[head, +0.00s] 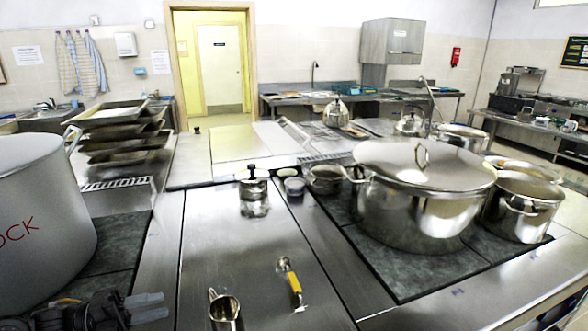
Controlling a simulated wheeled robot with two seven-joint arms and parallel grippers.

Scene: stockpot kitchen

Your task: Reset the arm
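My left gripper (150,306) is low at the left of the head view, with its fingers pointing right. The two fingers stand apart with nothing between them. It is in front of the large grey stockpot (35,220) with red lettering, near the dark cooktop beside the steel counter (200,260). A small metal cup (223,306) and a yellow-handled tool (292,282) are on the counter to its right, clear of the fingers. My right gripper is not in view.
A big lidded pot (420,205) and a smaller pot (522,205) stand on the right cooktop. A lidded glass jar (254,192) stands further back on the counter. Stacked trays (125,135) are at the back left. The middle of the counter is bare.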

